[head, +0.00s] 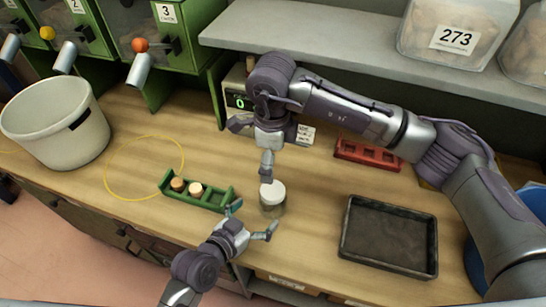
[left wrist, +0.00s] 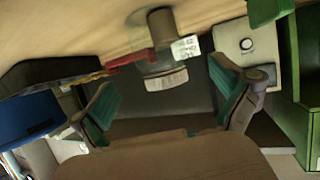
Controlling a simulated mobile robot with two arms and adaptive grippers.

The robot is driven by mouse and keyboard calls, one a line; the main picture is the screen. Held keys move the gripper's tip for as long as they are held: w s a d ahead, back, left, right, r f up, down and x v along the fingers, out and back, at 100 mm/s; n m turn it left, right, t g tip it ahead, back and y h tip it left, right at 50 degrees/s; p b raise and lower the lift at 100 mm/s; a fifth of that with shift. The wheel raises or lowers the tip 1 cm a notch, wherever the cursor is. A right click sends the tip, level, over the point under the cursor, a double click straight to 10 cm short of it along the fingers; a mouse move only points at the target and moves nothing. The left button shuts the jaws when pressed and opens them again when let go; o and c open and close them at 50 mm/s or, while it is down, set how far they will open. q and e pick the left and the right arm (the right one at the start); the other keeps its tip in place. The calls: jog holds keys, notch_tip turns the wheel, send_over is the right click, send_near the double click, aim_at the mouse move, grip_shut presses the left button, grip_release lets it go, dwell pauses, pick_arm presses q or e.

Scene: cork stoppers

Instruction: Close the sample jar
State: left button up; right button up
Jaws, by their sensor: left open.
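The sample jar (head: 272,210) stands on the bench in the middle, with a white lid (head: 272,191) at its top. I cannot tell how firmly the lid sits. My left gripper (head: 254,219) is open and empty, low beside the jar on its near left side. In the left wrist view, its two green-padded fingers (left wrist: 165,103) are spread, and a ridged white lid (left wrist: 166,79) shows between and beyond them. My right gripper (head: 253,145) is above and behind the jar, its fingers apart, one fingertip close to the lid.
A green rack (head: 215,208) with two corks stands left of the jar. A dark tray (head: 390,270) lies to the right, a red rack (head: 366,153) behind. A scale (head: 237,100) stands at the back, a white bucket (head: 60,130) at far left. A yellow loop (head: 108,180) lies between.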

pick_arm(q)
jog(key=v, duration=0.4)
jog(key=shift+f, duration=0.1)
dwell(0.5)
